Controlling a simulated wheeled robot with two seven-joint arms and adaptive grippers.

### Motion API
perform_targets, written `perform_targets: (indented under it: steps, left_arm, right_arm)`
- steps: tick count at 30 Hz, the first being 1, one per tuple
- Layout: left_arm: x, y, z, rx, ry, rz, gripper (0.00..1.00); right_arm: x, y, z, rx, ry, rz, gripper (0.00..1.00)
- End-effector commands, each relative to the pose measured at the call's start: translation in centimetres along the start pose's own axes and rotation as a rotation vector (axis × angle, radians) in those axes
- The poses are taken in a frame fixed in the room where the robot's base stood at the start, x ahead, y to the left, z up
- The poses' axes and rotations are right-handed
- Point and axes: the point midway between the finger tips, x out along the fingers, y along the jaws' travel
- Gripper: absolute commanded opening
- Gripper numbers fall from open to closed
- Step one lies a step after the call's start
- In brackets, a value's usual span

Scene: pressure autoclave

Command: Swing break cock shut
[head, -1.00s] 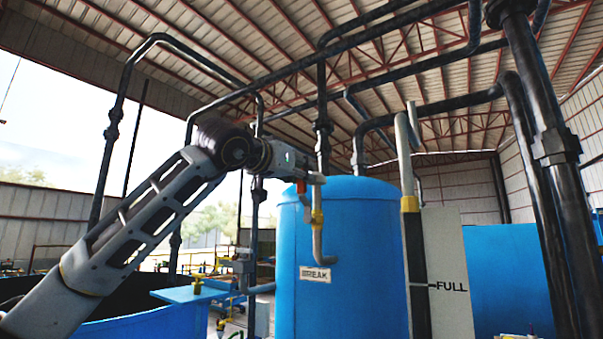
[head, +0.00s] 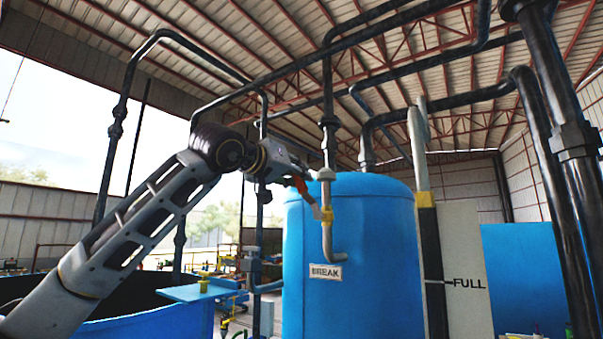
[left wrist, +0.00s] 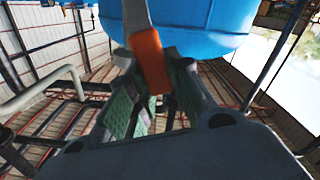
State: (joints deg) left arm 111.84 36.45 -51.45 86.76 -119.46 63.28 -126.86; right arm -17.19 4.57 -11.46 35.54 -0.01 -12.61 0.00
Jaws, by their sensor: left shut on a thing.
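The break cock is a yellow valve body (head: 327,214) on a grey pipe in front of the blue tank (head: 365,250), above a BREAK label (head: 325,272). Its lever has an orange grip (head: 303,188) and slants up and left from the valve. My left gripper (head: 296,174) is at the lever's upper end, shut on the orange grip. In the left wrist view the orange grip (left wrist: 150,60) lies between the green-padded fingers, with the grey lever running on toward the tank. The fingers partly hide the grip in the head view. My right gripper is not in view.
A thick grey pipe (head: 419,150) and a panel marked FULL (head: 462,260) stand right of the valve. Black pipes (head: 330,110) run overhead. A blue bench (head: 195,292) is below left. Open air lies left of the tank.

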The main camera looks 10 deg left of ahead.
Motion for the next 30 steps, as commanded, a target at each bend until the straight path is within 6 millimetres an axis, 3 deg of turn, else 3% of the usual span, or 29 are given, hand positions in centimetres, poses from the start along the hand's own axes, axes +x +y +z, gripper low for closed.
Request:
perform_targets:
  steps: [14, 30]
  left_arm:
    - [0.0, -4.6, 1.1, -0.428, 0.002, -0.002, 0.0]
    - [0.0, -8.5, 4.1, -0.88, 0.002, -0.002, 0.0]
  right_arm:
    - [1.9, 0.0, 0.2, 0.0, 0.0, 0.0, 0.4]
    - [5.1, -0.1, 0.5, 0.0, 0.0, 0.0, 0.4]
